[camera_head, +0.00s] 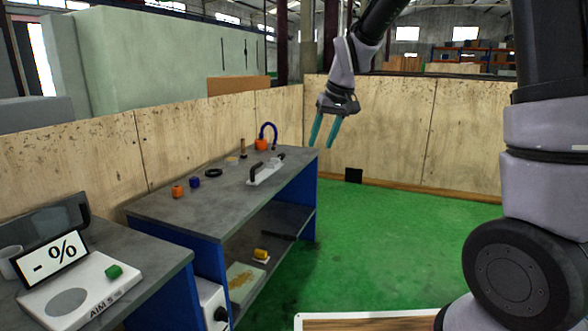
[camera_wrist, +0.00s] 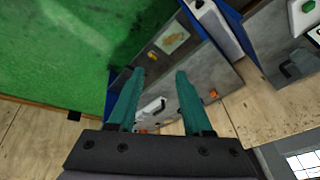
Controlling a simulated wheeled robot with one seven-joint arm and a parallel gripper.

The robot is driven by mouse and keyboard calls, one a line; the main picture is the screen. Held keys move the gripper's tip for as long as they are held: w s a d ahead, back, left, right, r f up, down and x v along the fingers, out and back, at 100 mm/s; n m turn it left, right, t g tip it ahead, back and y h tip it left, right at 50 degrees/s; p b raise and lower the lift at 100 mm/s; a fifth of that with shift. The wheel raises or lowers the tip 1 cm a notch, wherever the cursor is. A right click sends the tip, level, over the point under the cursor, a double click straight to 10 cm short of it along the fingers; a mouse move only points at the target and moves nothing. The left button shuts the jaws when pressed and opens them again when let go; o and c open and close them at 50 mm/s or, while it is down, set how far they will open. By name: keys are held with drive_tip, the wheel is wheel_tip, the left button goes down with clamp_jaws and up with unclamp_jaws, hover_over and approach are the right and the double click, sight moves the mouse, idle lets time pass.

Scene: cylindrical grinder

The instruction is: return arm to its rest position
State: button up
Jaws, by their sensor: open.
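My gripper (camera_head: 325,130) hangs from my arm in the head view, with its teal fingers pointing down. It is in the air above and beyond the far right end of the grey workbench (camera_head: 225,207). The fingers are apart and nothing shows between them. The wrist view also shows my gripper (camera_wrist: 160,88) with both teal fingers spread, and the bench (camera_wrist: 222,72) some way beyond them. The gripper touches nothing that I can see.
On the bench are an orange block (camera_head: 178,191), a blue block (camera_head: 195,182), a black ring (camera_head: 214,173) and a white fixture with a black handle (camera_head: 265,172). A scale (camera_head: 80,290) with a green block (camera_head: 114,271) stands nearer. The green floor (camera_head: 400,235) is clear; plywood walls (camera_head: 400,130) enclose it.

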drive_tip(key=s+d+r+m+t, duration=0.2)
drive_tip(key=s+d+r+m, duration=0.1)
drive_tip(key=s+d+r, duration=0.65)
drive_tip(key=s+d+r+m+t, duration=0.1)
drive_tip(key=s+d+m, duration=0.1)
drive_tip(key=s+d, duration=0.2)
drive_tip(key=s+d+m, duration=0.2)
drive_tip(key=s+d, duration=0.1)
drive_tip(key=s, duration=0.6)
drive_tip(key=shift+s+d+r+t+h, duration=0.35)
drive_tip(key=shift+r+t+h, duration=0.05)
